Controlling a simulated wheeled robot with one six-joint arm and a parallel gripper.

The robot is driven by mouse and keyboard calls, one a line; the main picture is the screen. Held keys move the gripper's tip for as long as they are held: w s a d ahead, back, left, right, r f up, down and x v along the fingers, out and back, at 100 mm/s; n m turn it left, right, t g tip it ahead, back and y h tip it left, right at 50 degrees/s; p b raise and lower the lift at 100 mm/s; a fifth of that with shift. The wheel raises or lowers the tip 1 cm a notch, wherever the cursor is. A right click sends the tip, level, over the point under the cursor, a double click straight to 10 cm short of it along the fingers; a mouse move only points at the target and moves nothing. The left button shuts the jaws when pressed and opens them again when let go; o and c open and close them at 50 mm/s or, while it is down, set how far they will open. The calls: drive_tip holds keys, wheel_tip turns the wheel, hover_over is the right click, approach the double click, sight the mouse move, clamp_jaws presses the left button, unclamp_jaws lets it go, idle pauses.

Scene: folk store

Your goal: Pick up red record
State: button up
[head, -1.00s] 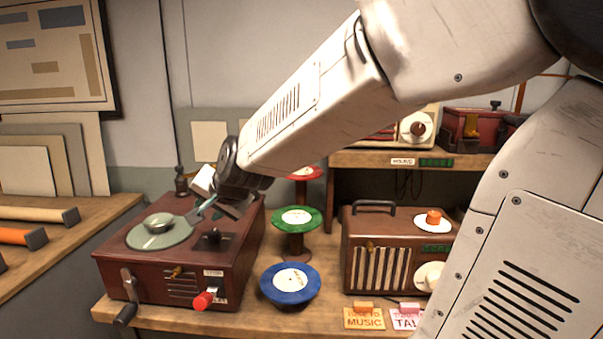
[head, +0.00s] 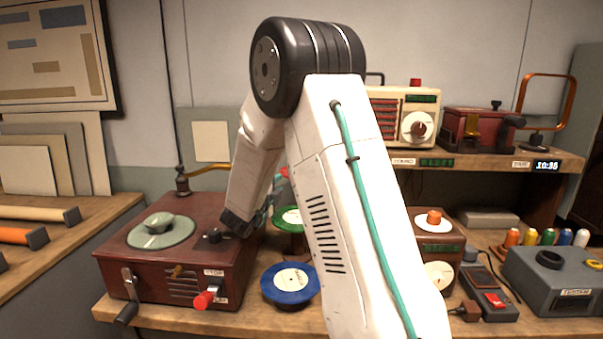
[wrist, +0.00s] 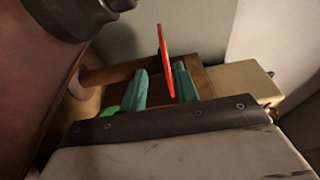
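The red record (wrist: 164,58) shows nearly edge-on in the wrist view, between the two teal fingers of my gripper (wrist: 160,70). The fingers are apart, with a gap on the left side of the record; whether the right finger touches it I cannot tell. In the head view only a sliver of the red record (head: 284,172) shows beside my arm, and most of it is hidden. My gripper there is mostly hidden behind my own wrist, right of the record player.
The record player (head: 225,265) stands close on the left with a pale green disc (head: 161,231) on it. The green record (head: 289,216) and blue record (head: 290,284) sit on stands below. A shelf (head: 480,158) with a cream radio (head: 405,112) is at right.

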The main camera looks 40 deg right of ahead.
sight(284, 176)
drive_tip(key=x, duration=0.6)
drive_tip(key=shift+w+d+r, duration=0.1)
drive_tip(key=shift+d+r, duration=0.15)
drive_tip(key=shift+r, duration=0.05)
clamp_jaws()
